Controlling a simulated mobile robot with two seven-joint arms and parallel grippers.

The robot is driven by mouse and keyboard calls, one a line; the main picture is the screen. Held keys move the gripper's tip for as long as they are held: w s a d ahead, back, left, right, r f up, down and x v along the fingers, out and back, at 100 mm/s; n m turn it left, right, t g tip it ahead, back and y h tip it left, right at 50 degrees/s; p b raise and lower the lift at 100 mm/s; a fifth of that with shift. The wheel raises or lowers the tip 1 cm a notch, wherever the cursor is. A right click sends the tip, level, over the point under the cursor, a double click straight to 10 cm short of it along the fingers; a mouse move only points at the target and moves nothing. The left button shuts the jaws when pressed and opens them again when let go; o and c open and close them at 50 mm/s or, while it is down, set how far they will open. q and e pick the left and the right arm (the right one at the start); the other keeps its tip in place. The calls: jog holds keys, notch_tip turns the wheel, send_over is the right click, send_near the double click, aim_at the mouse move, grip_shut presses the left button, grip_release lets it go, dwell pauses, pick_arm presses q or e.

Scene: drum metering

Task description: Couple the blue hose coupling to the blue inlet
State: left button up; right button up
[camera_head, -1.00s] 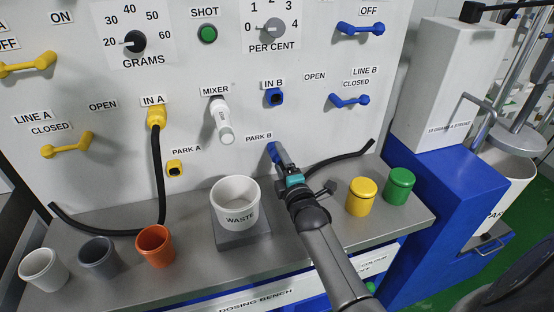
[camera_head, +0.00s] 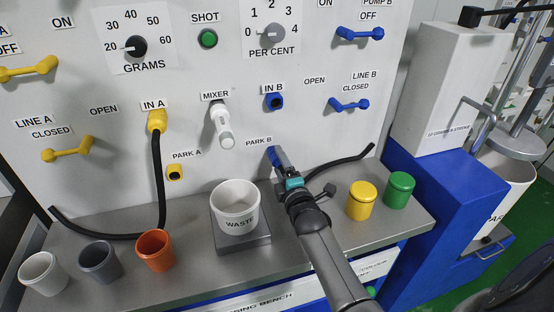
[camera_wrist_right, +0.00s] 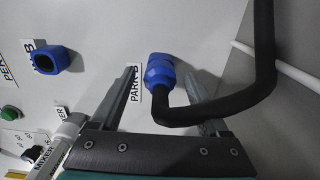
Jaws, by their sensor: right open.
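The blue hose coupling (camera_head: 273,156) sits at the PARK B spot on the white panel, with a black hose (camera_head: 345,162) running from it to the right. It also shows in the right wrist view (camera_wrist_right: 160,72). The blue inlet (camera_head: 275,101) is the empty blue socket under the IN B label, above the coupling. A blue socket also shows at the left of the wrist view (camera_wrist_right: 50,60). My right gripper (camera_head: 281,160) is open at the parked coupling, its fingers on either side of it in the wrist view. My left gripper is out of view.
A white WASTE cup (camera_head: 235,208) stands left of my right arm. Yellow (camera_head: 361,202) and green (camera_head: 398,190) jars stand to its right on the bench. The white mixer nozzle (camera_head: 223,128) sticks out left of the inlet. The blue line B handle (camera_head: 349,104) is right of it.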

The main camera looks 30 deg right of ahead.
aim_at(281, 166)
dwell(0.5)
grip_shut()
dwell(0.6)
jog(key=shift+s, duration=0.1)
dwell(0.3)
jog(key=shift+p+v, duration=1.7)
jog(key=shift+v, duration=0.5)
jog(key=shift+s+a+p, duration=0.2)
jog(key=shift+s+p, duration=0.2)
jog(key=shift+s, duration=0.25)
jog(key=shift+s, duration=0.15)
jog(key=shift+p+v, duration=1)
jog(key=shift+v, duration=0.85)
